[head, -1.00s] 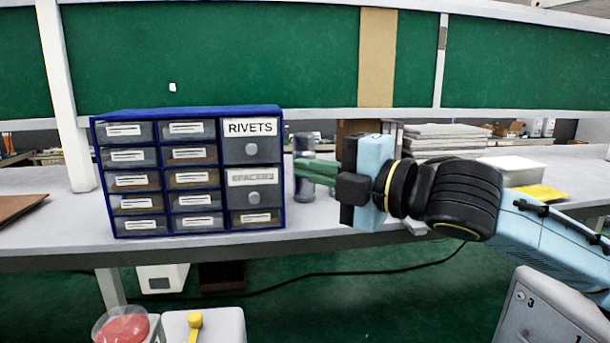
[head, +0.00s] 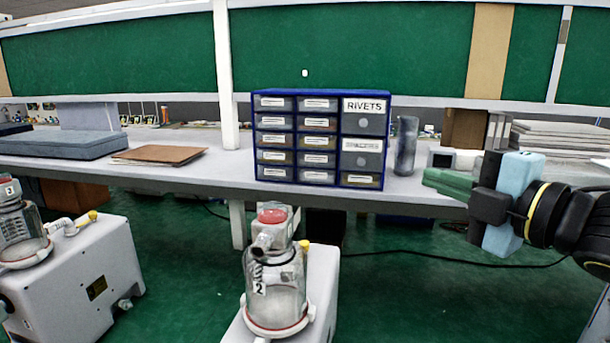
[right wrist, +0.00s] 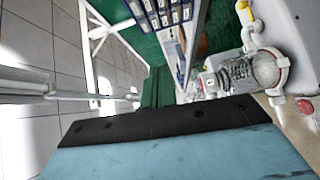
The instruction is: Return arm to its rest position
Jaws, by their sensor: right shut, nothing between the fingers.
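My right gripper (head: 428,181) is at the right of the head view, its green fingers shut with nothing between them. It points left, in front of the bench edge and to the right of the blue drawer cabinet, touching nothing that I can see. In the right wrist view the green fingers (right wrist: 156,88) show past the dark gripper body. My left gripper is not in view. A canister pump labelled 2 (head: 275,290), with a clear jar and a red top, stands at the front centre. Another pump (head: 85,270) stands at the left.
The blue drawer cabinet (head: 320,138), labelled RIVETS, stands on the grey bench (head: 225,178). A dark cylinder (head: 405,146) stands beside it. A brown board (head: 160,155) lies at the left. A black cable crosses the green floor. Floor between the two pumps is clear.

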